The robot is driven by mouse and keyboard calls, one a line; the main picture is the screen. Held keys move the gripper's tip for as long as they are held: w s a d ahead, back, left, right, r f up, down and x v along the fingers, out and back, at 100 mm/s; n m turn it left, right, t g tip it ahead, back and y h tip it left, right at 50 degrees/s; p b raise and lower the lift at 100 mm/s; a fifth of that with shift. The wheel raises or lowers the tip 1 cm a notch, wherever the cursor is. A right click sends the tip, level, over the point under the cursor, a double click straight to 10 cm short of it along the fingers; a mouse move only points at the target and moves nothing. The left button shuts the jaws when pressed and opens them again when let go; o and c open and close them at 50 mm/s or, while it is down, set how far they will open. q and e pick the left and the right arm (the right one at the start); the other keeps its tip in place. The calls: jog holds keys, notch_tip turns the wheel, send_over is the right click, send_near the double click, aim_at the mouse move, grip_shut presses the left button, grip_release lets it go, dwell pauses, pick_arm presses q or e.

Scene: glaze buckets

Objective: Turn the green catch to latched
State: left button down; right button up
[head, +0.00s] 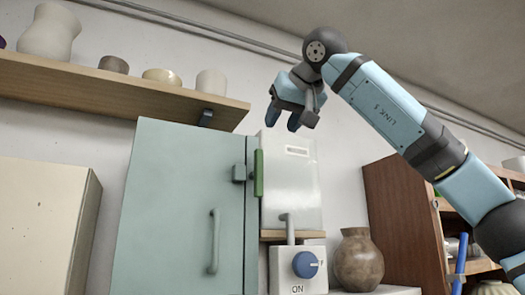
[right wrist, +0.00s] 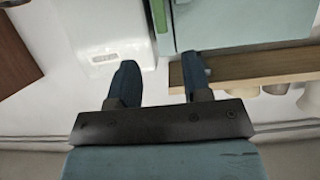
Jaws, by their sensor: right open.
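The green catch (head: 259,173) is a narrow upright bar at the right edge of the pale teal cabinet door (head: 175,210), beside a small grey block (head: 239,173). In the right wrist view the catch (right wrist: 161,15) shows at the top edge, partly cut off. My right gripper (head: 283,118) is open and empty, above the catch and slightly right of it in the head view. Its two dark blue fingers (right wrist: 160,66) point toward the cabinet in the right wrist view, apart from the catch. My left gripper is not in view.
A wooden shelf (head: 120,88) with pots juts out at upper left. A white box (head: 290,185) is right of the catch, above a switch box (head: 298,281) with a blue knob (head: 305,264) marked ON. A brown vase (head: 358,262) stands lower right, near a wooden bookcase (head: 400,215).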

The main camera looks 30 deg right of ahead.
aim_at(260, 158)
jog(key=p+x, duration=0.1)
jog(key=x, duration=0.9)
jog(key=shift+d, duration=0.1)
jog(key=shift+w+p, duration=0.25)
jog(key=shift+p, duration=0.05)
jog(key=shift+w+f, duration=0.2)
jog(key=shift+w, duration=0.05)
jog(key=shift+w+f, duration=0.25)
jog(key=shift+w, duration=0.3)
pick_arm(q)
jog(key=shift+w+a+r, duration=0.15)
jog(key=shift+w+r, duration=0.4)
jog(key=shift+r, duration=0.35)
pick_arm(e)
jog(key=shift+s+r, duration=0.1)
jog(key=shift+s, duration=0.1)
grip_shut()
